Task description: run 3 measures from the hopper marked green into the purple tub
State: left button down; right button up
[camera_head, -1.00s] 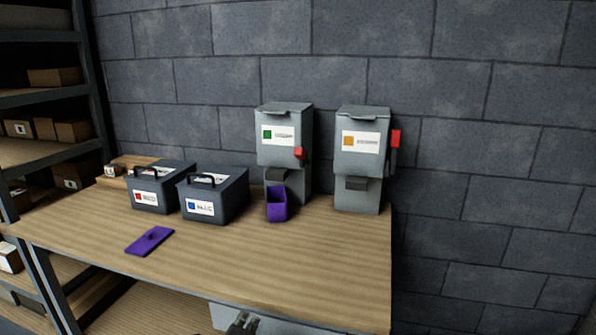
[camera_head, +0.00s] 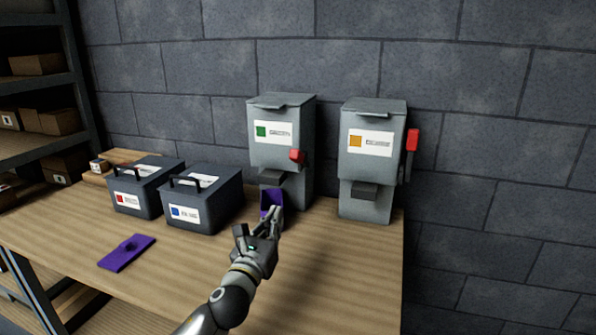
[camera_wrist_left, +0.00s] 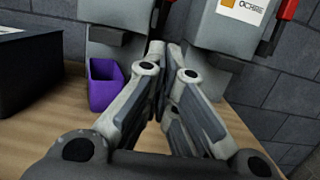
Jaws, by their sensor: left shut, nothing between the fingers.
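The grey hopper with the green mark (camera_head: 281,130) stands at the back of the table. Its red lever (camera_head: 297,155) shows at its front right edge. The purple tub (camera_head: 270,199) stands below this hopper's spout (camera_head: 272,176); I cannot see what is in it. My left gripper (camera_head: 274,215) is shut and empty. In the head view it covers the tub's lower right part. In the left wrist view the tub (camera_wrist_left: 104,88) stands left of the fingers (camera_wrist_left: 168,60), apart from them. My right gripper is not in view.
A second hopper with an ochre mark (camera_head: 370,165) stands to the right, its red lever (camera_head: 413,139) on its right side. Two dark boxes with red (camera_head: 146,190) and blue (camera_head: 200,200) marks stand left. A purple lid (camera_head: 127,253) lies on the table (camera_head: 180,270).

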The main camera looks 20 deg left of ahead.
aim_at(301, 159)
pick_arm(q)
jog(key=w+r+p, duration=0.2)
jog(key=w+r, duration=0.4)
jog(key=w, duration=0.5)
jog(key=shift+w+d, duration=0.2)
jog(key=shift+w, duration=0.05)
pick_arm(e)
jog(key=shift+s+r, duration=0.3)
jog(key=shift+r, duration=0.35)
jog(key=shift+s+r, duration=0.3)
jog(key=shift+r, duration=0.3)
pick_arm(q)
jog(key=shift+r+p, duration=0.1)
jog(key=shift+p, duration=0.3)
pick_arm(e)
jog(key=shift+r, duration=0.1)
